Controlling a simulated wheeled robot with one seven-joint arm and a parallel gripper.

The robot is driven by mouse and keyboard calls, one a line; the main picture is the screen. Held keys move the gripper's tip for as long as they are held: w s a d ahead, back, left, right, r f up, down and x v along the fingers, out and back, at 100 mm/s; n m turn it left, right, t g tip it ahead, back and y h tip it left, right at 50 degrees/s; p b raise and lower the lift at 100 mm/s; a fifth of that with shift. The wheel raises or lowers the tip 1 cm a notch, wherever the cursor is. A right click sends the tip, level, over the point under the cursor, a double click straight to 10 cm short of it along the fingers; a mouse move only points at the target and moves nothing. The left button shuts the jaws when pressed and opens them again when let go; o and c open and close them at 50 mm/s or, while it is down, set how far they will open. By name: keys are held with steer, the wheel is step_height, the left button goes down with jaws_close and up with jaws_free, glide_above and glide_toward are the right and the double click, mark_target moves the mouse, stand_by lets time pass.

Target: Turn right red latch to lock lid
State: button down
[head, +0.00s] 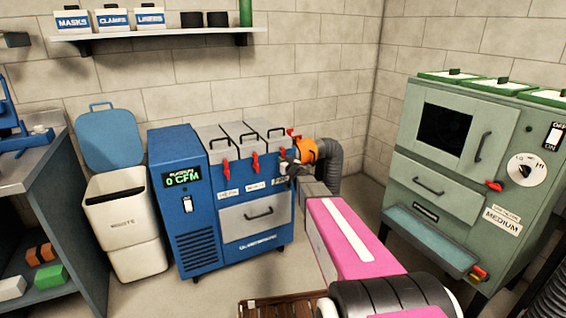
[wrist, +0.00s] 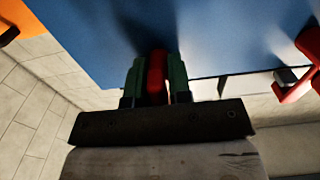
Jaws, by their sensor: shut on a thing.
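The blue machine (head: 185,215) has grey lids on top, with red latches along their front edge. The left red latch (head: 225,166) and the middle red latch (head: 255,161) hang pointing down. My gripper (head: 289,167) is at the machine's upper right front corner, by the right grey lid (head: 271,133). In the wrist view my gripper (wrist: 156,68) has its green fingers shut on the right red latch (wrist: 156,72), one finger on each side. The fingers hide part of this latch. Another red latch (wrist: 299,75) shows apart to the right.
An orange clamp (head: 306,150) and grey duct hose (head: 329,165) are close beside my gripper. A white bin (head: 128,225) with a raised blue lid stands left of the machine. A green cabinet (head: 455,150) stands at right. Some floor is clear between machine and cabinet.

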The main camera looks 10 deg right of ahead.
steer(key=c, duration=1.2)
jaws_free()
steer(key=shift+o, duration=0.2)
steer(key=shift+s, duration=0.15)
steer(key=v, duration=1)
steer(key=shift+s+d, duration=0.15)
steer(key=shift+s, duration=0.15)
